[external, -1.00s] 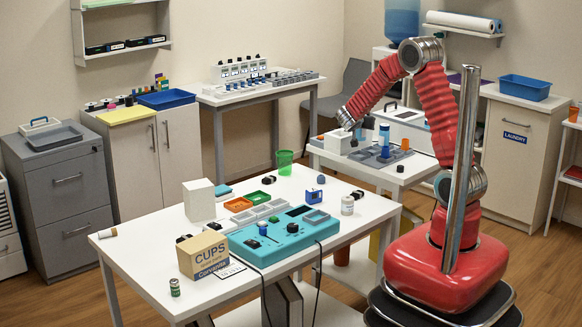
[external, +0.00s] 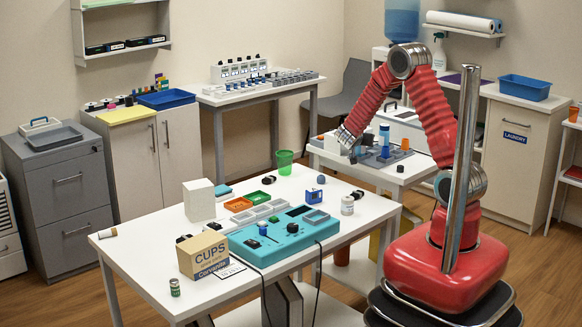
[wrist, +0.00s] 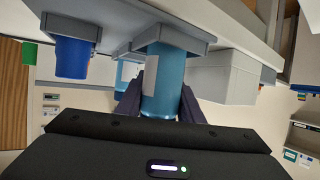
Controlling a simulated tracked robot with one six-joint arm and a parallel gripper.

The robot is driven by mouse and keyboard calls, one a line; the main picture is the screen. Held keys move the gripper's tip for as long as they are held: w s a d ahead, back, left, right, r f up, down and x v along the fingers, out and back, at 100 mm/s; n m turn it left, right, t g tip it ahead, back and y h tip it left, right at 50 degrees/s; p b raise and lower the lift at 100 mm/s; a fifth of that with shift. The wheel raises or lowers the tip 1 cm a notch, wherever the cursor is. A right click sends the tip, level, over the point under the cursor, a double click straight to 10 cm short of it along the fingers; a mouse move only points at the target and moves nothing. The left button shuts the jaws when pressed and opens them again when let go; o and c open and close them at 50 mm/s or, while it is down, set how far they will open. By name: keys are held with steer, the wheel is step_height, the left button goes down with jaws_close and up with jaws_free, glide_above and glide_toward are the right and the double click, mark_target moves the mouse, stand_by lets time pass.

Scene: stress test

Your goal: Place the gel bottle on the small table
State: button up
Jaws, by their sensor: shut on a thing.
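My gripper (external: 353,150) is low over the left part of the smaller white table (external: 400,178) behind the main table. In the wrist view its two dark fingers (wrist: 160,100) are shut on a translucent blue bottle with a pale label (wrist: 166,72), apparently the gel bottle. The bottle's far end meets a grey square holder (wrist: 190,39); I cannot tell whether it rests in it. In the external view the held bottle is mostly hidden by my gripper.
A grey tray (external: 380,162) and another blue bottle (external: 384,135) stand right of my gripper. A blue cup (wrist: 72,57) is nearby.

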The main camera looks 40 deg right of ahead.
steer(key=shift+f, duration=0.25)
stand_by(0.5)
steer(key=o, duration=1.3)
steer(key=shift+s+a+r, duration=0.1)
steer(key=shift+a+r, duration=0.15)
steer(key=shift+a, duration=0.25)
steer(key=v, duration=1.2)
steer(key=shift+s+a, duration=0.2)
steer(key=shift+s, duration=0.2)
